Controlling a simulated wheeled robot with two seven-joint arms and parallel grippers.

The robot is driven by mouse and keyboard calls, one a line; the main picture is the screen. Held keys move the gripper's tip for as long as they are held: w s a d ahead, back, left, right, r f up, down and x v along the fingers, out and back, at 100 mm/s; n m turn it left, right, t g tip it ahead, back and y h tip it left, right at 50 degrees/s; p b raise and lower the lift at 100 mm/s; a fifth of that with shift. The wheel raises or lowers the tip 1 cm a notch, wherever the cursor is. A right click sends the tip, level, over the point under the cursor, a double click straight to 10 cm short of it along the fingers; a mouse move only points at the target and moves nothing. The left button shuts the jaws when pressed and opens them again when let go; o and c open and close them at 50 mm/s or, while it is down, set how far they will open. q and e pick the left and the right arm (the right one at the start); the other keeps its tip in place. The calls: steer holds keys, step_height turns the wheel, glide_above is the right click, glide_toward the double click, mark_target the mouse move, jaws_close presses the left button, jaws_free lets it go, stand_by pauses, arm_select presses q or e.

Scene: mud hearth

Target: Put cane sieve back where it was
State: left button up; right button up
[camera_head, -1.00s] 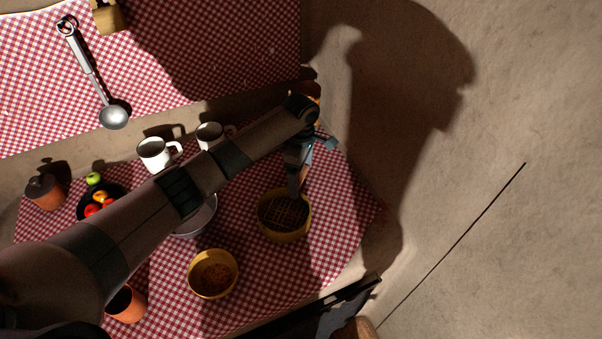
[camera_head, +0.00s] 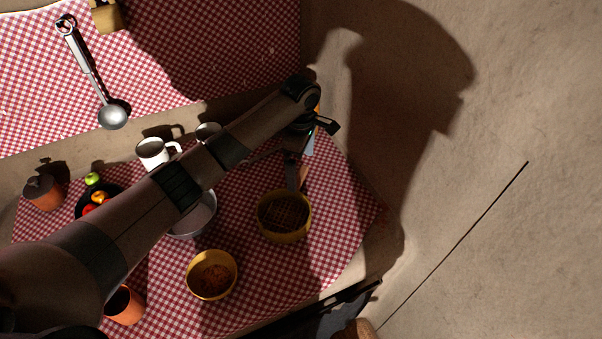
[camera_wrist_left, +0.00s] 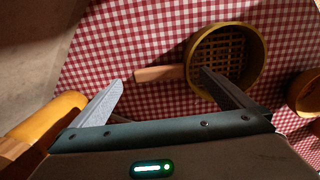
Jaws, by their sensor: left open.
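The cane sieve (camera_head: 284,232) is a round yellow sieve with a woven grid bottom, on the red checked cloth at the right part of the lower table. It also shows in the left wrist view (camera_wrist_left: 262,62), its wooden handle (camera_wrist_left: 158,73) pointing left. My left gripper (camera_head: 297,160) is above the handle side of the sieve. In the wrist view its two fingers (camera_wrist_left: 161,79) are apart, with the handle visible between the tips and nothing gripped. One finger overlaps the sieve's grid in the picture. My right gripper is not in view.
A yellow bowl with brown contents (camera_head: 212,275) stands left of the sieve. A metal bowl (camera_head: 195,220), partly behind my arm, white mugs (camera_head: 153,152), a fruit plate (camera_head: 98,198) and clay pots (camera_head: 43,192) stand further left. A ladle (camera_head: 112,116) lies on the upper cloth.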

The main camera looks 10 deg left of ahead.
arm_select(q)
step_height(320, 180, up, 7)
steer(key=b, duration=0.1)
steer(key=shift+r, duration=0.2)
steer(key=shift+r, duration=0.1)
stand_by(0.4)
